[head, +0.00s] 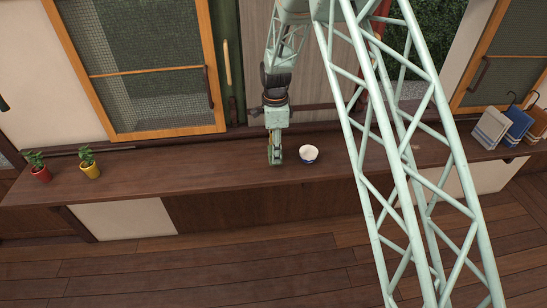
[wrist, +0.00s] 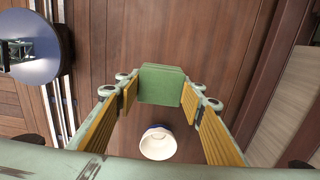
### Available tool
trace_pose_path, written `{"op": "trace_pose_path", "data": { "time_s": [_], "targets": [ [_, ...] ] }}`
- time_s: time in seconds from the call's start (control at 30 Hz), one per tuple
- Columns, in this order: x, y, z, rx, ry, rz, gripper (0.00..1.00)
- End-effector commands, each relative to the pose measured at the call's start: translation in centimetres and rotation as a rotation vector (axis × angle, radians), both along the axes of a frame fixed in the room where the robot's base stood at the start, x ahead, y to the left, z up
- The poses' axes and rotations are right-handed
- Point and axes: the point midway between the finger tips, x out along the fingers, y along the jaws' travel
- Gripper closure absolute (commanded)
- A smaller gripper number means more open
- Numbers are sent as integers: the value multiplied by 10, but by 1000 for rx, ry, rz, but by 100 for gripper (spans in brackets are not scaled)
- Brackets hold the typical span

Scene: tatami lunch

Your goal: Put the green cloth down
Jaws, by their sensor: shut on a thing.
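My gripper (head: 275,152) points down over the long brown wooden counter (head: 220,178), near its middle. In the wrist view, my gripper (wrist: 160,93) is shut on the green cloth (wrist: 162,83), a folded block held between the yellow-ridged fingers. In the head view the cloth cannot be told apart from the gripper. I cannot tell whether the cloth touches the counter.
A white bowl with a blue outside (head: 309,154) stands close to the right of my gripper; it also shows in the wrist view (wrist: 157,144). Red (head: 40,173) and yellow (head: 91,171) potted plants stand at left. Hanging cloths or bags (head: 492,128) are at far right.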

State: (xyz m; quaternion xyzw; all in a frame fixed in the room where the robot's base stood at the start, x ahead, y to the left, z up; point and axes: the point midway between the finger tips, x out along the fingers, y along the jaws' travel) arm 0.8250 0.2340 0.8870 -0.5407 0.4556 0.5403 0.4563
Motion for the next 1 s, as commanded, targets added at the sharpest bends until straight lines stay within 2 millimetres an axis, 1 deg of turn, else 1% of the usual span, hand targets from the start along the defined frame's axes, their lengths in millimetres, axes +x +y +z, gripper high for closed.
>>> {"op": "trace_pose_path", "data": {
  "time_s": [0.17,0.3,0.5,0.67,1.0],
  "targets": [
    [1,1,0,0,0,0,78],
    [6,6,-1,0,-1,1,78],
    [5,6,-23,-1,3,0,78],
    [6,6,-34,0,0,0,78],
    [6,6,-36,0,0,0,78]
  ]
}}
